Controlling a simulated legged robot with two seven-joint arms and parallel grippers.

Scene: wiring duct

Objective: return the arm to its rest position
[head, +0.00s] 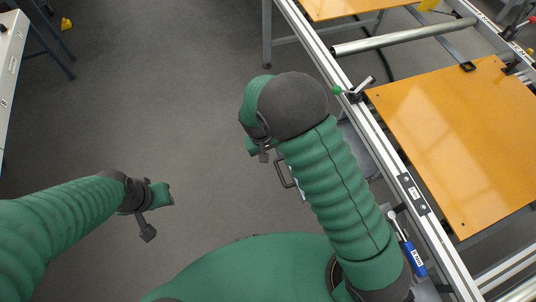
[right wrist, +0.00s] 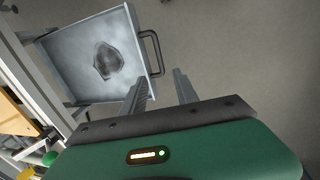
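My right arm reaches up from the lower right in the head view. Its gripper (head: 260,150) is mostly hidden beneath the dark, rounded arm link. In the right wrist view the two fingers of my right gripper (right wrist: 160,82) stand apart with nothing between them, so it is open. My left arm comes in from the left, and its gripper end (head: 160,196) hangs over the floor.
A grey metal drawer (right wrist: 75,75) with a dark handle (right wrist: 155,53) lies near my right fingers, and a dark, irregular patch or object shows inside. The workbench rail (head: 375,135) and orange panel (head: 460,140) stand right. A blue-handled tool (head: 414,258) sits by the rail. Open floor (head: 170,100) lies left.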

